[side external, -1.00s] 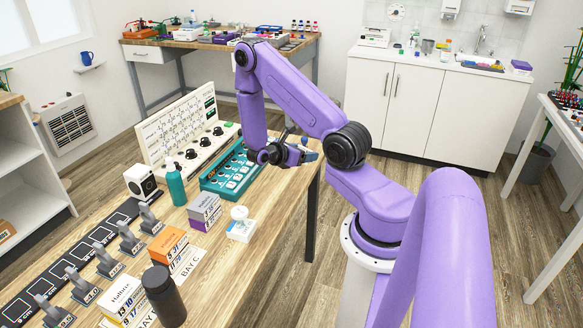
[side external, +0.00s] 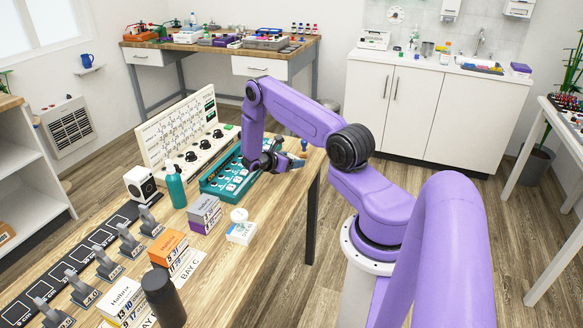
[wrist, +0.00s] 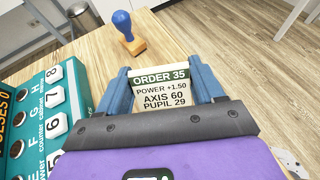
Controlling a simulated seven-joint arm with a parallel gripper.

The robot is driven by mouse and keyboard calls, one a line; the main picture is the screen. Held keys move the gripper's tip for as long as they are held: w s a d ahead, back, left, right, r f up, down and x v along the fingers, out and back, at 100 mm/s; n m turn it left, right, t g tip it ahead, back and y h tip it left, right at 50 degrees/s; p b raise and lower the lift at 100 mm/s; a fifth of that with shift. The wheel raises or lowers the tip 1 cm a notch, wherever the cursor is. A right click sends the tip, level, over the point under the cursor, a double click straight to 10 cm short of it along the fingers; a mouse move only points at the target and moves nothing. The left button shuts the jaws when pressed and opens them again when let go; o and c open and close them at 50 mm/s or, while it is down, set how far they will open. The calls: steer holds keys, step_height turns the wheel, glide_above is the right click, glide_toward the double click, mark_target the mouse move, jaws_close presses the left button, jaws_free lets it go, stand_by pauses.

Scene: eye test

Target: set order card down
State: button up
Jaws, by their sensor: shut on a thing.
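The order card (wrist: 162,88) is a pale card with a green "ORDER 35" header and lines for power, axis and pupil, seen in the wrist view. My gripper (wrist: 161,76) is shut on it, with a blue finger at each side edge. In the side view my gripper (side external: 296,163) is low over the far right part of the wooden table (side external: 222,275), right of the teal panel (side external: 213,185). The card is not clearly visible there. I cannot tell whether its lower edge touches the table.
A blue-handled stamp (wrist: 128,32) with a wooden base stands just beyond the card; it also shows in the side view (side external: 304,144). The table's edge is close on the right.

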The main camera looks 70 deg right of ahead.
steer(key=shift+f, duration=1.45)
steer(key=shift+f, duration=0.15)
steer(key=o, duration=1)
